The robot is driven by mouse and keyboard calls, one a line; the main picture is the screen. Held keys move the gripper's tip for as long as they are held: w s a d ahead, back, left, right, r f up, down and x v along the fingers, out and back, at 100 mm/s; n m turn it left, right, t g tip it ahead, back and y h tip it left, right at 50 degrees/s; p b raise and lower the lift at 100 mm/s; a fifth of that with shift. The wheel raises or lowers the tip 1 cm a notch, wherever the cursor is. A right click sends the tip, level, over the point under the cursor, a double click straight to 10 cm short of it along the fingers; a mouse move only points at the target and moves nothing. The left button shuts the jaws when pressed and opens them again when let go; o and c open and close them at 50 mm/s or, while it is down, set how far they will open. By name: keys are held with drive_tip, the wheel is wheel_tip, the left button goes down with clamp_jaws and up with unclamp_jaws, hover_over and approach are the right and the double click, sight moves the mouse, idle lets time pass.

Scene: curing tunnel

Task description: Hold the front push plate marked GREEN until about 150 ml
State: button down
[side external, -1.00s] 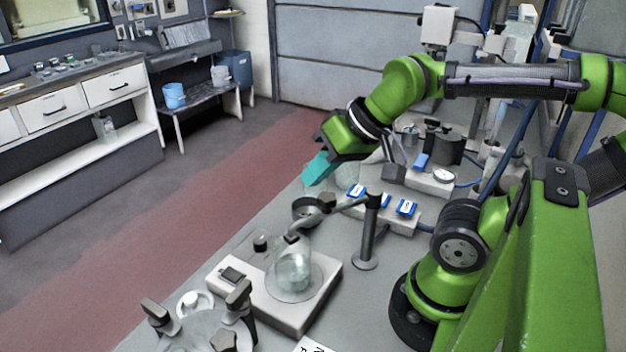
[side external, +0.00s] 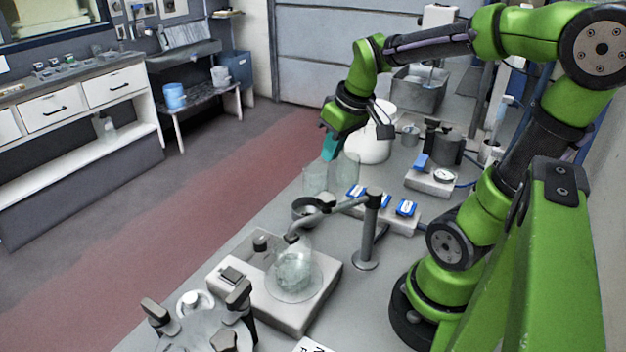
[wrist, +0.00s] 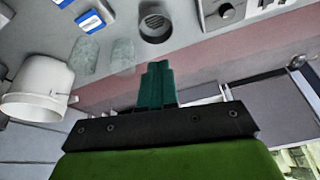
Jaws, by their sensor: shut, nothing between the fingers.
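A white block on the bench carries several blue push plates with white labels (side external: 380,200). The labels are too small to read, so I cannot tell which is GREEN. Two plates also show at the top left of the wrist view (wrist: 90,22). My gripper (side external: 331,148) has teal fingers, shut and empty, in the air near the bench's far left edge, apart from the plates. The fingers also show in the wrist view (wrist: 158,68). Two clear glass beakers (side external: 345,168) stand behind the plates; the wrist view shows them too (wrist: 84,55). No volume marking is readable.
A white jug (side external: 368,148) stands behind the beakers. A dark round cup (side external: 306,210) sits left of the plates. A grey post with a bent arm (side external: 370,230) stands in front, near a glass flask (side external: 294,270) on a white base.

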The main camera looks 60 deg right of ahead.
drive_tip(key=d+f+n+g, duration=0.1)
drive_tip(key=d+n+g, duration=0.1)
drive_tip(key=d+n, duration=0.4)
drive_tip(key=n+g, duration=0.2)
drive_tip(key=n, duration=1.3)
hover_over(356, 191)
drive_tip(key=shift+f, duration=0.1)
wheel_tip(356, 191, down, 14)
